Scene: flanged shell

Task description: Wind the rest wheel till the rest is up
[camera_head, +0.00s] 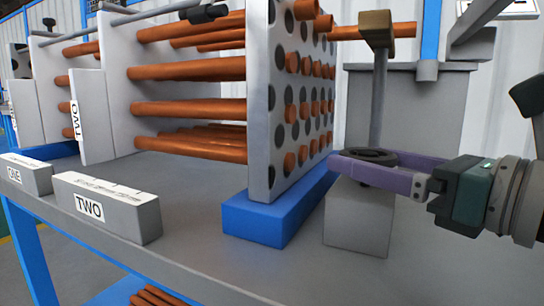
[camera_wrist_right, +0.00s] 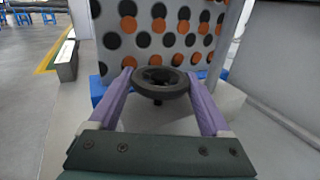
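The rest is a grey post (camera_head: 379,95) with a brownish saddle (camera_head: 377,28) on top, rising from a grey block (camera_head: 358,220). The saddle overlaps a copper tube (camera_head: 403,30) that sticks out of the tube plate; I cannot tell whether they touch. The black rest wheel (camera_head: 372,156) lies flat above the block, and it also shows in the right wrist view (camera_wrist_right: 160,84). My right gripper (camera_head: 352,166) has its purple fingers on both sides of the wheel rim, apparently touching it. The near finger hides part of the wheel. My left gripper is not in view.
A perforated tube plate (camera_head: 262,100) with copper tubes stands on a blue block (camera_head: 255,220) left of the wheel. Grey blocks labelled ONE (camera_head: 25,174) and TWO (camera_head: 115,208) sit on the grey bench (camera_head: 200,255). A grey box (camera_head: 410,105) stands behind the post.

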